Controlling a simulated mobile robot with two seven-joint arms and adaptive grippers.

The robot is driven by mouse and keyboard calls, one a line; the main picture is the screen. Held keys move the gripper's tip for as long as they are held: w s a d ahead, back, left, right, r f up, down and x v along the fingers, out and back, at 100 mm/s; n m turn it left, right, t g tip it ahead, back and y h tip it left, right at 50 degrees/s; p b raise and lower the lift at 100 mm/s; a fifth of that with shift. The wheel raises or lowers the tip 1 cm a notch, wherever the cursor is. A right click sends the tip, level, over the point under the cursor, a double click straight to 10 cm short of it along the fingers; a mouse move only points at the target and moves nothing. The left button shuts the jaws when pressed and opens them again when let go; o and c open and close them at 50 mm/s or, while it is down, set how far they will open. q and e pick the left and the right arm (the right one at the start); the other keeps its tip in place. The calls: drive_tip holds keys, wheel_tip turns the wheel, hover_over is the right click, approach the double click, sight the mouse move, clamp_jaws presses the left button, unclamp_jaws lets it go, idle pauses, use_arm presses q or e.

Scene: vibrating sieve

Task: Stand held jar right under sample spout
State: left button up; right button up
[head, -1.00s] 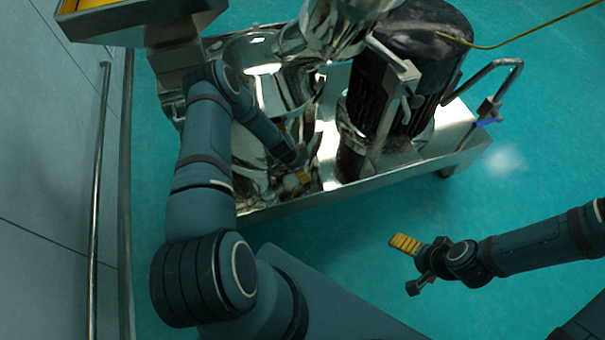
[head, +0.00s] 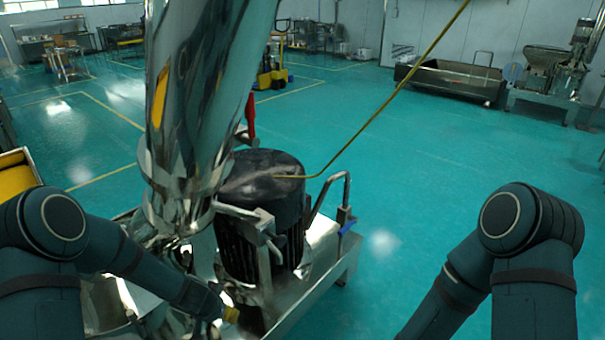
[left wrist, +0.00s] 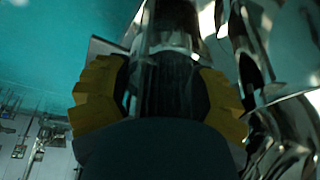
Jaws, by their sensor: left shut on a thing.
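My left gripper (left wrist: 160,98) is shut on a jar (left wrist: 168,75), with a yellow pad on either side of it. The jar looks dark and glassy, with a shiny upper part. In the head view only a yellow tip of this gripper (head: 231,314) shows, low beside the shiny steel machine (head: 185,190); the jar is hidden there. In the left wrist view curved steel (left wrist: 285,130) stands close on the right. I cannot pick out the sample spout for sure, or tell what the jar's base touches. My right gripper is outside the head view.
A dark motor (head: 262,210) stands beside the steel column. A steel tray edge (head: 330,275) and a bent pipe with a blue handle (head: 345,215) lie to its right. A yellow cable (head: 400,85) crosses above. The green floor (head: 450,150) is open to the right.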

use_arm(q)
drive_tip(key=s+d+r+n+y, duration=0.1)
drive_tip(key=s+d+r+n, duration=0.2)
drive_tip(key=s+r, duration=0.6)
drive_tip(key=shift+d+r, duration=0.3)
drive_tip(key=shift+d, duration=0.4)
